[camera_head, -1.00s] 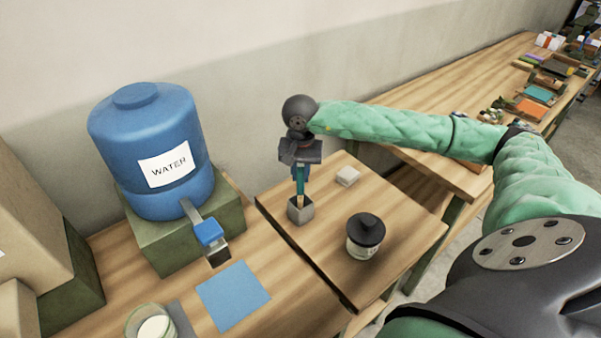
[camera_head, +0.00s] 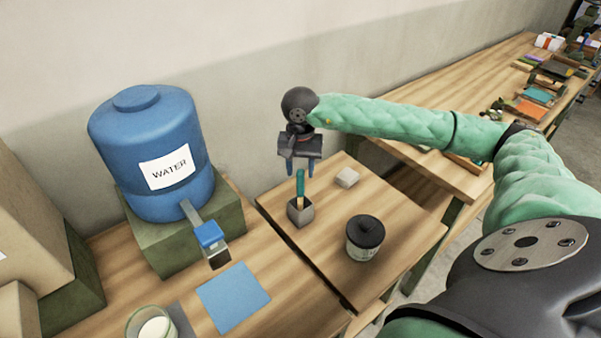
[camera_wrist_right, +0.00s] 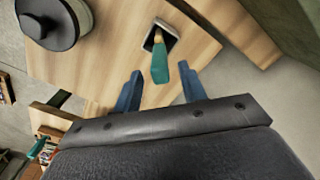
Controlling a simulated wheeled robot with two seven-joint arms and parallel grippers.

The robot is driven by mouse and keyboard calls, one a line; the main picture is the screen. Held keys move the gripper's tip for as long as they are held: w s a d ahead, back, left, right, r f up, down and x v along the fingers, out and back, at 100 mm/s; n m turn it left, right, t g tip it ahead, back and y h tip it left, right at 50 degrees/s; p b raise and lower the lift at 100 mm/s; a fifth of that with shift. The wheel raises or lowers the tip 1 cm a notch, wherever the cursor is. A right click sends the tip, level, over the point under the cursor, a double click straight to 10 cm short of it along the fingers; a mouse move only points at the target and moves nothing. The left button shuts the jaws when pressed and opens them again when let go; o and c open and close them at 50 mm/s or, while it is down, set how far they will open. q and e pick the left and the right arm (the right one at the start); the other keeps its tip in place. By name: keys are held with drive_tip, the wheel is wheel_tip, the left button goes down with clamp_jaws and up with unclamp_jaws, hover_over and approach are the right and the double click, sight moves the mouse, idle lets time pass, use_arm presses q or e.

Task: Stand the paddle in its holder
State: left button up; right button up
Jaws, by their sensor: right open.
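The paddle (camera_head: 300,184), with a teal upper part and a wooden lower part, stands nearly upright in the small grey holder (camera_head: 301,214) on the wooden table. In the right wrist view the paddle (camera_wrist_right: 160,65) shows with its lower end inside the holder's opening (camera_wrist_right: 163,33). My right gripper (camera_head: 301,168) is open above and just behind the paddle, its blue fingers apart. My left gripper is not in view.
A black-lidded jar (camera_head: 364,238) stands right of the holder, and a small white block (camera_head: 347,177) lies behind it. A blue water dispenser (camera_head: 150,150) stands on a green box at left. A blue sheet (camera_head: 233,296) lies in front. The table around the holder is mostly clear.

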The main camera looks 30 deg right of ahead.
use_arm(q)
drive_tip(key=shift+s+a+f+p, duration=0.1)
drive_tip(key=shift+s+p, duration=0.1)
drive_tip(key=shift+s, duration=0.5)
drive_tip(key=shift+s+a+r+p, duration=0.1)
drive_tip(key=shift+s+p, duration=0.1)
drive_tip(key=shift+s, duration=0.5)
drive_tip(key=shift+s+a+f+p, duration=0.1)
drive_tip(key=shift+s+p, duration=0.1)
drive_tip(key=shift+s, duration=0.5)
use_arm(e)
wheel_tip(320, 180, up, 10)
drive_tip(key=shift+f, duration=0.25)
